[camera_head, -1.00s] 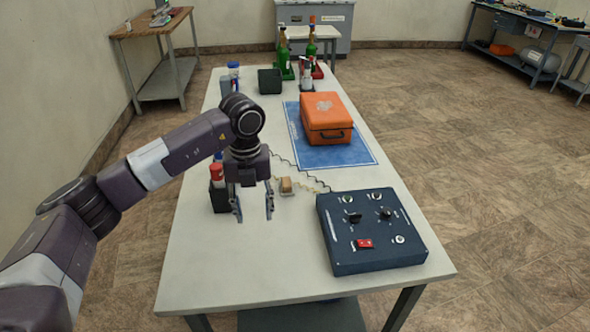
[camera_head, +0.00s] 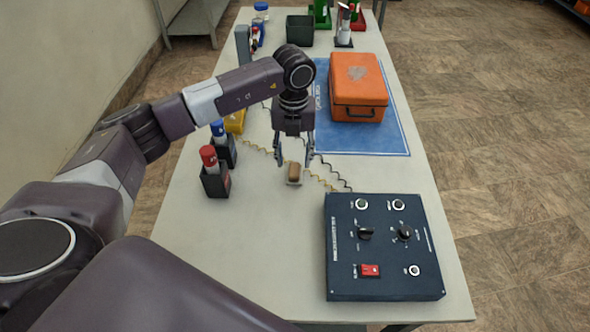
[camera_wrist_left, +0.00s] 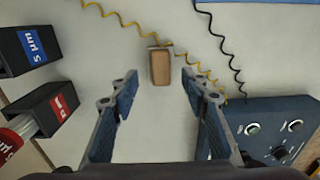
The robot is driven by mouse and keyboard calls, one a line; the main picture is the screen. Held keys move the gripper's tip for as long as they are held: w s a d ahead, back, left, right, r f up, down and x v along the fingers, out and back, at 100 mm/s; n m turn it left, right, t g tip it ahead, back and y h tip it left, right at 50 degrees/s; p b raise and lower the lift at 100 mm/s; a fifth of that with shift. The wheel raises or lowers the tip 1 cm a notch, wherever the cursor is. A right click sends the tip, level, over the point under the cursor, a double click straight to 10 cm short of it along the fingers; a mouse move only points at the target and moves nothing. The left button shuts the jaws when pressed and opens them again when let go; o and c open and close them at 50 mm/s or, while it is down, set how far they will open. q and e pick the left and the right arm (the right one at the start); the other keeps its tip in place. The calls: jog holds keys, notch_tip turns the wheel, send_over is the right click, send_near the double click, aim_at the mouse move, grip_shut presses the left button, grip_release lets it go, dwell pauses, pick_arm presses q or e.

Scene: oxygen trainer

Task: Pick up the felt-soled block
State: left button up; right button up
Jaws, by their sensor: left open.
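The felt-soled block (camera_head: 294,172) is a small tan-brown block with a pale edge, lying on the white table. In the left wrist view the block (camera_wrist_left: 160,66) is at the upper middle, beyond the fingertips and in line with the gap between them. My left gripper (camera_head: 294,164) is open and empty, pointing down at the block, one finger on each side in the head view. In the left wrist view its fingers (camera_wrist_left: 158,84) stand wide apart. Whether they touch the block cannot be seen, but they look apart from it. My right gripper is not in view.
A dark blue control box (camera_head: 382,285) stands at the right front. An orange case (camera_head: 358,88) rests on a blue mat (camera_head: 375,143). Black holders with a red-capped marker (camera_head: 209,157) and a blue-capped one (camera_head: 218,130) stand left. Coiled yellow and black cords run close by the block.

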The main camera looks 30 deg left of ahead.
aim_at(294, 169)
pick_arm(q)
notch_tip(294, 169, down, 4)
jog(key=shift+w+r+p, duration=0.1)
jog(key=shift+r+p, duration=0.05)
jog(key=shift+p, duration=0.15)
jog(key=c, duration=0.8)
jog(key=shift+r, duration=0.1)
grip_shut()
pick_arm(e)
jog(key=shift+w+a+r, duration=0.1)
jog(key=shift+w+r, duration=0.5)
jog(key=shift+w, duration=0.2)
